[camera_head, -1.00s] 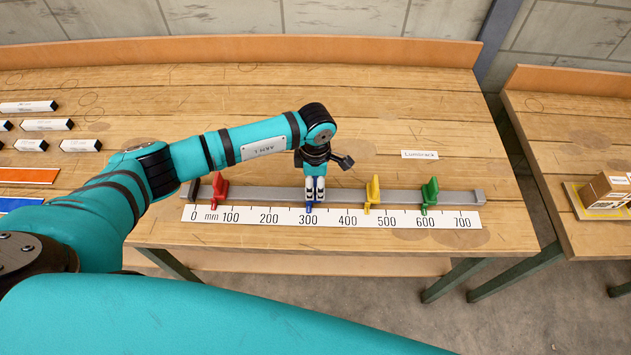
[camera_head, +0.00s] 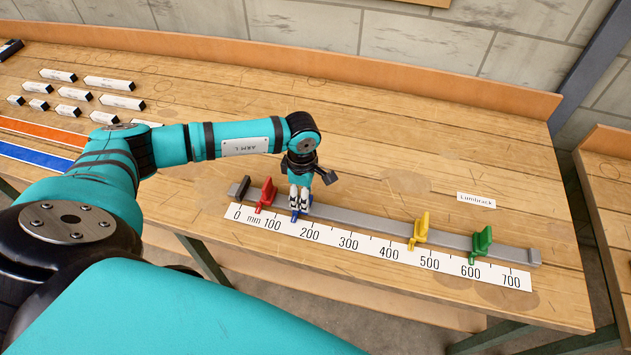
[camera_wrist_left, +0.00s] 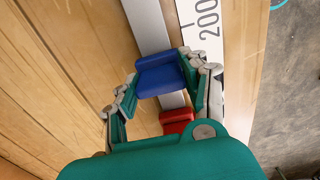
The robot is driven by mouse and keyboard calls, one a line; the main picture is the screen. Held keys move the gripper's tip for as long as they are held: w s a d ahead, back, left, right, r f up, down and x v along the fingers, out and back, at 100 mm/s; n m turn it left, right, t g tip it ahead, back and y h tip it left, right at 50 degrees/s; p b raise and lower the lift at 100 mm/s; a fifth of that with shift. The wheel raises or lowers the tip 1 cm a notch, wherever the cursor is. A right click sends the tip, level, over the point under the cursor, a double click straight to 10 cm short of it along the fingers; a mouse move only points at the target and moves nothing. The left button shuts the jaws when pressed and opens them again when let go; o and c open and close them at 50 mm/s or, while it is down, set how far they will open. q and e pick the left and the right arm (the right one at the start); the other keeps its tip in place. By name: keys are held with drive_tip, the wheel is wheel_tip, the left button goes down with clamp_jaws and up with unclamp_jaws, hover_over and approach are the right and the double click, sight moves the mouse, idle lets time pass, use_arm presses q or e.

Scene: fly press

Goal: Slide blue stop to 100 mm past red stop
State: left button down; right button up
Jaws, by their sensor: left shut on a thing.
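The blue stop (camera_head: 295,217) sits on the grey rail (camera_head: 370,229), its pointer between the 100 and 200 marks of the scale (camera_head: 391,257). My left gripper (camera_head: 299,199) is shut on it from above and hides most of it. In the left wrist view the blue stop (camera_wrist_left: 160,76) is between the fingers of the gripper (camera_wrist_left: 166,88). The red stop (camera_head: 266,193) stands to its left, its pointer between 0 and 100, with a gap between the two. In the left wrist view the red stop (camera_wrist_left: 176,120) is partly hidden by the gripper. My right gripper is out of view.
A yellow stop (camera_head: 421,229) and a green stop (camera_head: 481,241) stand farther right on the rail. A dark end block (camera_head: 239,187) closes its left end. A small label (camera_head: 476,200) lies behind it. Several white blocks (camera_head: 121,102) lie at the back left.

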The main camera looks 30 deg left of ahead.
use_arm(q)
drive_tip(key=c, duration=0.6)
unclamp_jaws()
drive_tip(key=shift+c, duration=0.2)
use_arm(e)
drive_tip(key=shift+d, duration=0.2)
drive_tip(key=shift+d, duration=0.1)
use_arm(q)
wheel_tip(320, 180, up, 12)
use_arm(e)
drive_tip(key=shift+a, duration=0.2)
